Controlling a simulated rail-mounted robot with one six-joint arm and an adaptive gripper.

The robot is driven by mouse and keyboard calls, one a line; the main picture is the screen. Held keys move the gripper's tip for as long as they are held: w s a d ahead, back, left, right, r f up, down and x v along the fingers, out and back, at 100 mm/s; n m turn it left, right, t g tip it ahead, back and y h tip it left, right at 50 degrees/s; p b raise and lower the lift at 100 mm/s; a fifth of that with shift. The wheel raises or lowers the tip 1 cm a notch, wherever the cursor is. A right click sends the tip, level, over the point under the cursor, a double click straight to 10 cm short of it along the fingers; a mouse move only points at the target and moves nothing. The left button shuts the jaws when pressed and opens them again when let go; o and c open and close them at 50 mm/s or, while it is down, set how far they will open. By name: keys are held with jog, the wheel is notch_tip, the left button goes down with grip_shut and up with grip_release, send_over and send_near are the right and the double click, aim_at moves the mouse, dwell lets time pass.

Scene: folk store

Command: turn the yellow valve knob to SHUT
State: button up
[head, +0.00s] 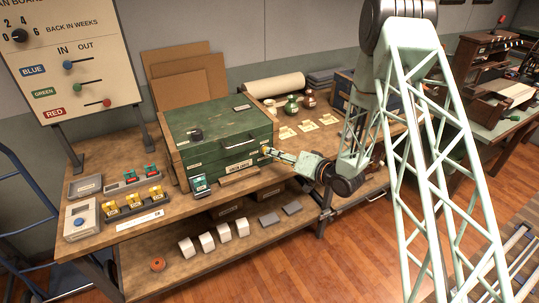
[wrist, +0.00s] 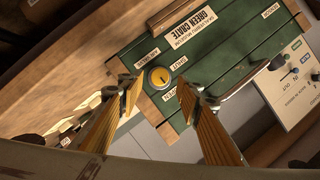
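The yellow valve knob (wrist: 159,77) is round with a dark rim and a small dark mark, on the front face of the green crate (wrist: 225,60). Small white labels sit around it. One reads like SHUT (wrist: 179,63) and another like OPEN (wrist: 170,97), though the print is tiny. My gripper (wrist: 158,94) is open, its two fingers on either side of the knob in the wrist view, with a gap to each side. In the head view my gripper (head: 271,153) is at the right end of the crate's front (head: 225,160), where it mostly hides the knob.
The crate stands on a wooden bench (head: 150,200). Yellow switches (head: 132,202) and a grey box with a blue button (head: 80,220) are at the left. White blocks (head: 206,241) sit on the lower shelf. Small pots (head: 291,106) and cards stand behind my arm.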

jog(key=shift+x, duration=2.05)
jog(key=shift+c, duration=0.3)
jog(key=c, duration=0.8)
